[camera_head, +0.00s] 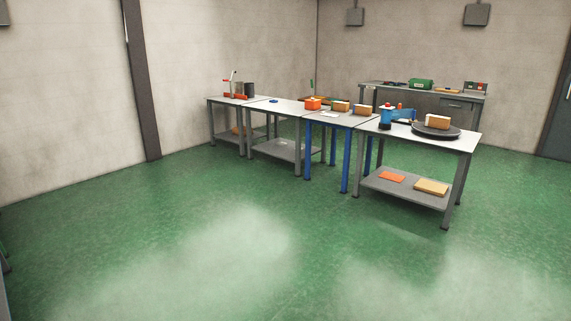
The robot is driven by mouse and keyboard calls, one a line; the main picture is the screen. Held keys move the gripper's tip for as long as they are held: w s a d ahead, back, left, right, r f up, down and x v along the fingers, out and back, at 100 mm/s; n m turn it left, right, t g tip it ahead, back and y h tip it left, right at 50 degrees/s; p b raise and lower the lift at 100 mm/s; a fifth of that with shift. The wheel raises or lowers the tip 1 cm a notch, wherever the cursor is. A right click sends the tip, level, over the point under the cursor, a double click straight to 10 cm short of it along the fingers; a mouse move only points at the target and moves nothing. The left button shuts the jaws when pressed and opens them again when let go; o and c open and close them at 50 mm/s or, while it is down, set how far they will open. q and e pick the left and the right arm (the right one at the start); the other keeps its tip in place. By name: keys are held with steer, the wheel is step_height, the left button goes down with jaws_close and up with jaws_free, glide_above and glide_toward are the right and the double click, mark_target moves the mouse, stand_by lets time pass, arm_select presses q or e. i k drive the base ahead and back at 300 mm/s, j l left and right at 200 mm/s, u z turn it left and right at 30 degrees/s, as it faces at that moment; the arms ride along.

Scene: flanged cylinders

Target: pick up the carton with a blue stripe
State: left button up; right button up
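Small tan cartons stand on the row of work tables, far across the room. One carton (437,121) sits on a dark round plate (436,132) on the right table. Two others, a left carton (340,106) and a right carton (362,109), stand on the table with blue legs. They are too small for me to make out a blue stripe on any of them. Neither of my grippers is in view.
A blue device (386,117) stands on the right table (466,140), left of the plate. An orange box (312,104) is farther left. A lower shelf (410,190) holds flat items. A bench (455,94) stands behind. The green floor (250,240) before the tables is clear.

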mark_target(359, 109)
steer(key=i+l, duration=0.2)
steer(key=i, duration=0.35)
steer(key=i+l, duration=0.2)
steer(key=i, duration=0.4)
steer(key=i+l, duration=0.15)
steer(key=i, duration=0.4)
steer(key=i+l, duration=0.2)
steer(key=i, duration=0.4)
steer(key=i+z, duration=0.1)
steer(key=i, duration=2.6)
steer(key=i+z, duration=0.15)
steer(key=i, duration=0.35)
steer(key=i+j+z, duration=0.15)
steer(key=i, duration=0.3)
steer(key=i+z, duration=0.1)
steer(key=i, duration=0.4)
steer(key=i+j+z, duration=0.15)
steer(key=i, duration=0.3)
steer(key=i+j+z, duration=0.15)
steer(key=i+j, duration=0.15)
steer(key=i, duration=0.15)
steer(key=i+j+z, duration=0.2)
steer(key=i+z, duration=0.15)
steer(key=i+j+z, duration=0.4)
steer(key=i+l, duration=0.05)
steer(key=i, duration=0.05)
